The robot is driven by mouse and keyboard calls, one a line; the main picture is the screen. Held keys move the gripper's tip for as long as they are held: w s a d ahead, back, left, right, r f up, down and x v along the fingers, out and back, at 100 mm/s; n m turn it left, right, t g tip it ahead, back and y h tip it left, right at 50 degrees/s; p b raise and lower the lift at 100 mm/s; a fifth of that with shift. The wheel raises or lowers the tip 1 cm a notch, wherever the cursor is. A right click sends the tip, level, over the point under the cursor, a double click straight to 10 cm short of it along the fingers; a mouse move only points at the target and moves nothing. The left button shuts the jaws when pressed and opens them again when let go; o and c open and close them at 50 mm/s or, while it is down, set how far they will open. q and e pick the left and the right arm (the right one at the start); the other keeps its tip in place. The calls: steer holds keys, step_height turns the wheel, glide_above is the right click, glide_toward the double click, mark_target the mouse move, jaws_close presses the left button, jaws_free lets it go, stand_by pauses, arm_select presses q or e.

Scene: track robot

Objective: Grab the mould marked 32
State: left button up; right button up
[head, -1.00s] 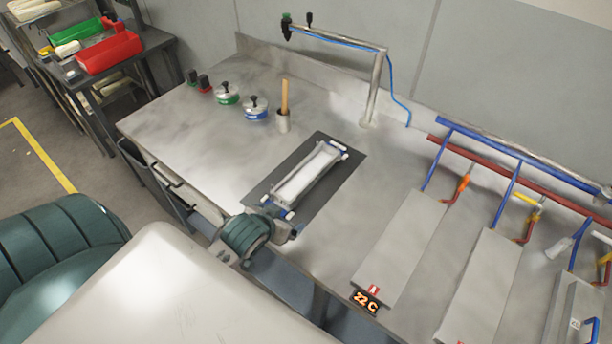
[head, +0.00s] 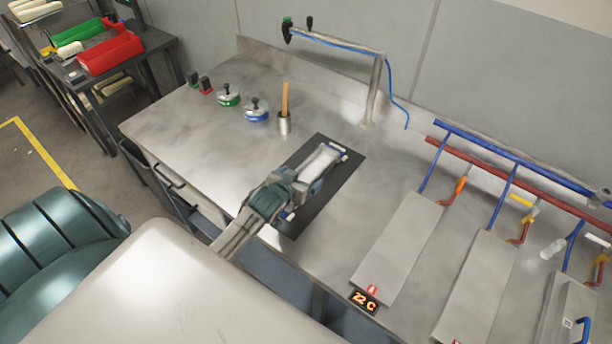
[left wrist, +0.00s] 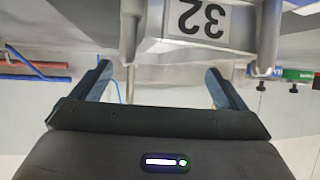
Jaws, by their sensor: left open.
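The mould (head: 322,161) is a long pale metal piece lying on a dark mat (head: 340,187) on the steel bench. In the left wrist view its end face carries a label reading 32 (left wrist: 203,18), upside down in the picture. My left gripper (head: 300,184) is at the near end of the mould and hides that end in the head view. In the left wrist view the two fingers of the left gripper (left wrist: 160,88) are spread apart with nothing gripped, and the mould's end stands just beyond them. My right gripper is not in view.
Two round-handled pots, one green (head: 228,96) and one blue (head: 256,112), and a metal cup (head: 284,124) stand behind the mat. A pipe stand (head: 374,90) rises at the back. Flat plates (head: 400,245) with hoses and a 22 C display (head: 365,302) lie to the right.

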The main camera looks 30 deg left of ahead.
mark_target(305, 179)
arm_select(q)
steer(key=shift+p+x, duration=0.65)
steer(key=shift+x, duration=1.3)
steer(key=shift+d, duration=0.1)
steer(key=c, duration=1.8)
steer(key=shift+o, duration=0.2)
steer(key=shift+r, duration=0.2)
